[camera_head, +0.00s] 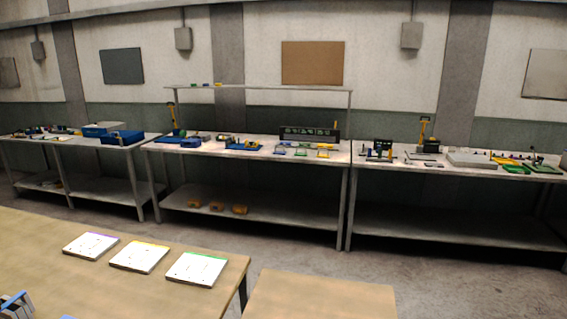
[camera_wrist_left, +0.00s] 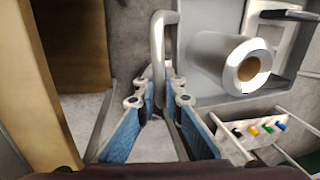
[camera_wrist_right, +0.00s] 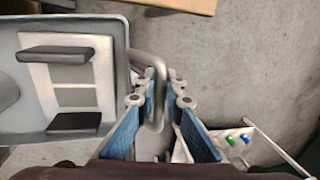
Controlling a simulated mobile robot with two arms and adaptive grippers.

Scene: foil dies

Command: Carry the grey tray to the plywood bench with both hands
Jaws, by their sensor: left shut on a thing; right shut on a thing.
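The grey tray shows in the left wrist view (camera_wrist_left: 213,17) and the right wrist view (camera_wrist_right: 20,112); it is out of the head view. My left gripper (camera_wrist_left: 160,84) is shut on the tray's left bar handle (camera_wrist_left: 157,35). My right gripper (camera_wrist_right: 157,84) is shut on the handle at the other end (camera_wrist_right: 147,60). In the tray lie a silvery foil roll (camera_wrist_left: 217,57) with a brown core and a pale plate with two dark grey blocks (camera_wrist_right: 55,53). Two plywood tops show in the head view: a large bench top (camera_head: 150,285) and a second top (camera_head: 318,297) to its right.
A wooden edge (camera_wrist_left: 62,60) is left of my left gripper. Grey workbenches (camera_head: 335,150) with tools line the far wall, beyond open concrete floor.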

